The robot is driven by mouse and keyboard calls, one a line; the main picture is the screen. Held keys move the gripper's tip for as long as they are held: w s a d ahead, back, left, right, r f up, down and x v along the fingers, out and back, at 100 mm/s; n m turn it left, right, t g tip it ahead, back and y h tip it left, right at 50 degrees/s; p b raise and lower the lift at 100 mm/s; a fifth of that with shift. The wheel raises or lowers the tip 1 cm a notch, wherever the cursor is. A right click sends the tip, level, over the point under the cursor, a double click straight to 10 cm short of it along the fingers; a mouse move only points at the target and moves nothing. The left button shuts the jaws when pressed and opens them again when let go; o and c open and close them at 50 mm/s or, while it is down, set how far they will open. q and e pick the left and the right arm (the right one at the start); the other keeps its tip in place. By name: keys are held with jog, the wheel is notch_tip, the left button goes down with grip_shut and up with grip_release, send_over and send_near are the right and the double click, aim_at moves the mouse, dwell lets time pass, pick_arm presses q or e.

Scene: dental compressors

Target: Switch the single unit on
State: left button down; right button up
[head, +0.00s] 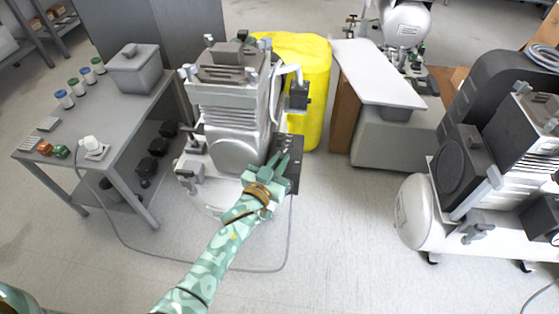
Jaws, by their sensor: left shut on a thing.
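The single unit (233,105) is a silver compressor with a ribbed motor block, standing on the floor in the middle of the head view. A dark switch box (294,178) is fixed at its lower right side. My left gripper (279,162) reaches the face of this box from the front, its fingers shut on a small part there, seemingly the switch. The fingers hide that part, so I cannot tell its position. My right gripper is out of view.
A grey table (125,110) with bottles, a grey box and a white plug stands at left. A yellow drum (313,85) is close behind the unit. A larger compressor (415,212) stands at right. A cable (130,245) lies on the floor. Floor between the compressors is clear.

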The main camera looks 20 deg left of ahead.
pick_arm(q)
jog(key=m+h, duration=0.1)
jog(key=h+p, duration=0.1)
jog(key=m+h+p, duration=0.1)
jog(key=shift+w+a+r+m+g+h, duration=0.1)
jog(key=shift+a+r+m+g+h, duration=0.2)
jog(key=shift+a+f+m+h, duration=0.15)
jog(key=shift+m+h, duration=0.25)
jog(key=shift+h, duration=0.2)
jog(key=shift+f+m+g+h, duration=0.15)
jog(key=shift+m+g+h, duration=0.3)
jog(key=shift+h, duration=0.35)
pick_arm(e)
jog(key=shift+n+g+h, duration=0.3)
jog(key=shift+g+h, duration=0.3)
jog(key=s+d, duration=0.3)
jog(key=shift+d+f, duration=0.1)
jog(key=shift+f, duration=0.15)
pick_arm(q)
jog(key=c, duration=1.5)
grip_release()
jog(key=shift+o, duration=0.2)
